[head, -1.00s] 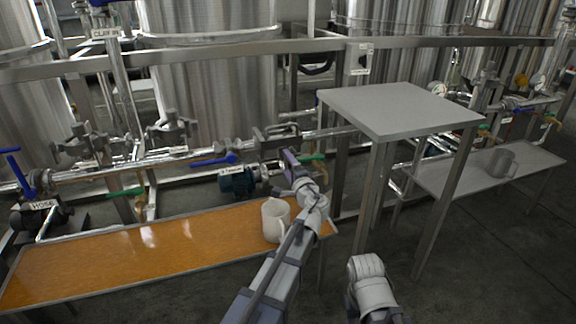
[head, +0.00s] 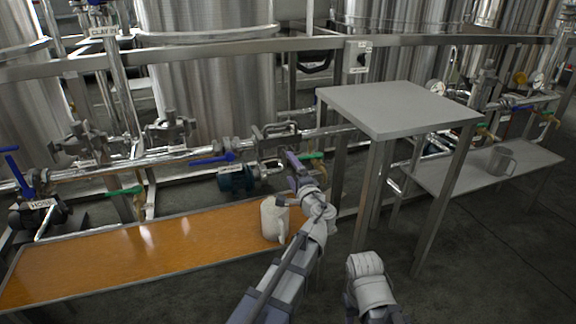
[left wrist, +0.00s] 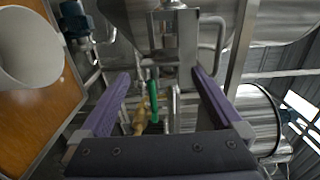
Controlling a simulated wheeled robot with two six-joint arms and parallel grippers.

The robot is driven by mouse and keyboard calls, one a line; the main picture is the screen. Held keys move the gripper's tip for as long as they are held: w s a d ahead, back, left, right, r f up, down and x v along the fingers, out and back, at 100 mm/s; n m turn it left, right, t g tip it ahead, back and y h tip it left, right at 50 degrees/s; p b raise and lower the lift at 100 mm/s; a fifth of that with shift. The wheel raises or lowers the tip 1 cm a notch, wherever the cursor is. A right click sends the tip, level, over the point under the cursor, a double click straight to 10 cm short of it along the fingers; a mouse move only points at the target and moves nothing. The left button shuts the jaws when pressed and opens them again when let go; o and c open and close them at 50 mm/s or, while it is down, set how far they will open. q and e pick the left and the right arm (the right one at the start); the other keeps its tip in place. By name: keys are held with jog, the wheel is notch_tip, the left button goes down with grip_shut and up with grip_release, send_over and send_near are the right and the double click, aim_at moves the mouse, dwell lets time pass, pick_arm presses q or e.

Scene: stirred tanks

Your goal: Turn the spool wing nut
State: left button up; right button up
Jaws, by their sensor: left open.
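The steel pipe run with a clamped spool section (head: 275,136) crosses behind the orange-topped table. I cannot pick out the wing nut for certain; it is too small or hidden by the hand. My left gripper (head: 289,157) is at the pipe run, just below the clamped section and beside a green valve handle (head: 312,156). In the left wrist view the purple fingers (left wrist: 160,73) are wide apart with nothing held between them. A metal bracket and fitting (left wrist: 174,38) lie beyond the fingertips. The green handle also shows between the fingers (left wrist: 154,100). My right gripper does not show.
A white mug (head: 270,219) stands on the orange-topped table (head: 90,262) close to my left forearm. A blue pump (head: 236,178) and a blue valve handle (head: 212,160) are left of the hand. A tall grey table (head: 395,105) stands to the right.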

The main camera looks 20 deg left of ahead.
pick_arm(q)
jog(key=shift+v, duration=1.75)
jog(key=s+f+n+g+h+p, duration=0.25)
jog(key=s+f+n+g, duration=0.45)
jog(key=s+f, duration=0.45)
jog(key=s+d+f+g+h+p, duration=0.1)
jog(key=s+d+f+g+h, duration=0.25)
jog(key=s+d, duration=0.4)
jog(key=s+d+f+g+h+p, duration=0.1)
jog(key=s+d+f+g+h, duration=0.25)
jog(key=s, duration=0.65)
notch_tip(320, 180, up, 39)
jog(key=g+p, duration=0.1)
jog(key=p, duration=3.7)
jog(key=shift+w+d+y, duration=0.2)
jog(key=shift+y, duration=0.15)
